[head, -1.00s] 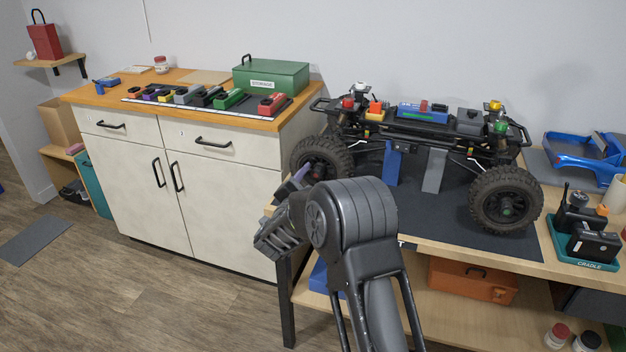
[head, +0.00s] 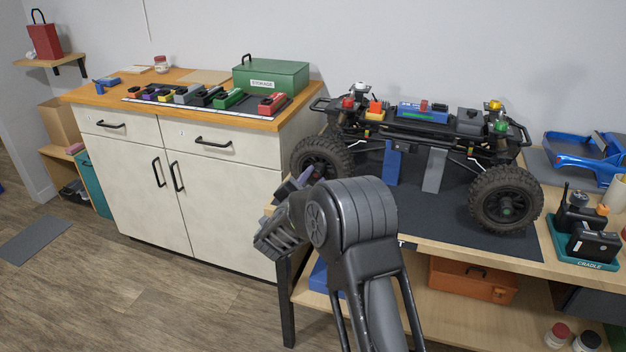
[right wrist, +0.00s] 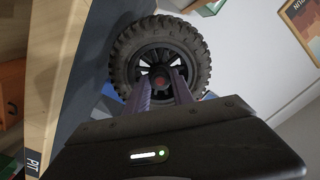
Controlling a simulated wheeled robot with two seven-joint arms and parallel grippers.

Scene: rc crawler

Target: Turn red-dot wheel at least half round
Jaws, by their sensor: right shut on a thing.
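The red-dot wheel (right wrist: 118,65) is a black knobby tyre with a spoked rim, at the left end of the crawler (head: 430,130). It also shows in the head view (head: 335,150), partly behind my right arm. A dull red spot (right wrist: 158,83) marks its hub in the right wrist view. My right gripper (right wrist: 161,79) faces the wheel, its two purplish fingers on either side of the hub, shut on it. In the head view my right gripper (head: 303,178) is at the wheel's lower left and its fingertips are hard to make out. My left gripper is out of view.
The crawler is raised on a blue stand (head: 392,164) and a grey stand (head: 434,170) over a dark mat (head: 460,222). Another wheel (head: 506,200) with a green hub is at the right. A cabinet (head: 200,170) stands left of the bench. A cradle (head: 590,250) sits at right.

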